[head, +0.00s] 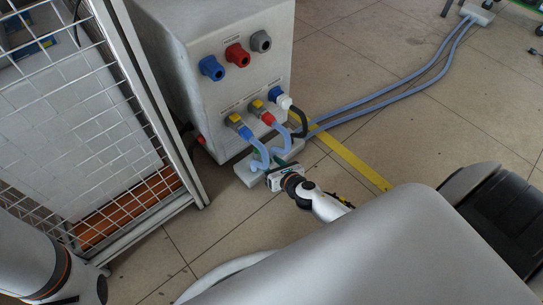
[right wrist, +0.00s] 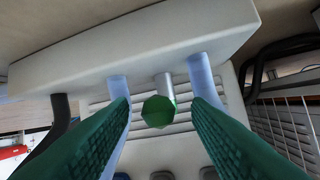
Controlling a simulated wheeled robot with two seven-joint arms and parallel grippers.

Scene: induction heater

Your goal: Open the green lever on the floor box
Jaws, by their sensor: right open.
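The floor box (head: 243,171) is a low pale block on the floor in front of the grey cabinet. It also shows large across the top of the right wrist view (right wrist: 130,48). Its green lever (right wrist: 158,112) is a faceted green knob on a short metallic stem, between two blue hoses. My right gripper (head: 272,173) is at the front of the floor box. In the right wrist view its green fingers (right wrist: 160,103) are open, one on each side of the knob, with gaps visible. In the head view, the lever cannot be told apart from the gripper. My left gripper is out of view.
The grey cabinet (head: 175,75) has blue, red and grey connectors. Blue hoses (head: 395,90) run along the floor to another box (head: 478,14). A wire mesh fence (head: 110,120) stands at left. A yellow floor strip (head: 350,158) lies right of the floor box.

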